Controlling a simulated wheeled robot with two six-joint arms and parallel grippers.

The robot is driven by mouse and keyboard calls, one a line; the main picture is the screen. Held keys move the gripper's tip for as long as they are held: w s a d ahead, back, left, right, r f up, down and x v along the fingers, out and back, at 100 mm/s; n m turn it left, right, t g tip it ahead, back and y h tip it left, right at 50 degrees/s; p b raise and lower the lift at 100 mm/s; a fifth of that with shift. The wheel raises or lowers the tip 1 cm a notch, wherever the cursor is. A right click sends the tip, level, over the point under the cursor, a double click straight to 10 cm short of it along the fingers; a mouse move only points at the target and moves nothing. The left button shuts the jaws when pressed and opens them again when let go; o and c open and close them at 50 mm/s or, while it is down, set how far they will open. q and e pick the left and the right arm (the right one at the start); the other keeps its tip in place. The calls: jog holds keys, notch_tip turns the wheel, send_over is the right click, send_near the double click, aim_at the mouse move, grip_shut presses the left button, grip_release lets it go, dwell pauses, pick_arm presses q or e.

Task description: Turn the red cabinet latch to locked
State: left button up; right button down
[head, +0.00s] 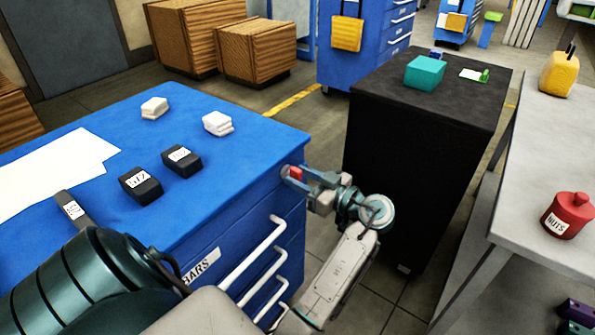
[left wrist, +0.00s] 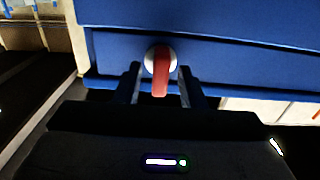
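The red latch (left wrist: 160,76) sits on a round pale base on the blue cabinet (left wrist: 225,50) in the left wrist view. Its handle hangs roughly straight down in that picture. My left gripper (left wrist: 160,92) has its two dark fingers apart, one on each side of the handle, with small gaps visible. In the head view the red latch (head: 295,173) shows between the fingers of my left gripper (head: 300,178) at the blue cabinet's right corner (head: 225,190). I cannot tell how close the fingertips are to the cabinet face. My right gripper is not in view.
Drawer handles (head: 255,255) stick out below the latch. A black cabinet (head: 420,140) stands to the right of my gripper, with a grey table (head: 530,170) beyond it. White blocks (head: 217,123) and dark labelled blocks (head: 140,185) lie on the blue top. Floor shows between the cabinets.

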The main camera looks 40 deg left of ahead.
pick_arm(q)
jog(key=shift+d, duration=0.1)
jog(key=shift+c, duration=0.3)
grip_shut()
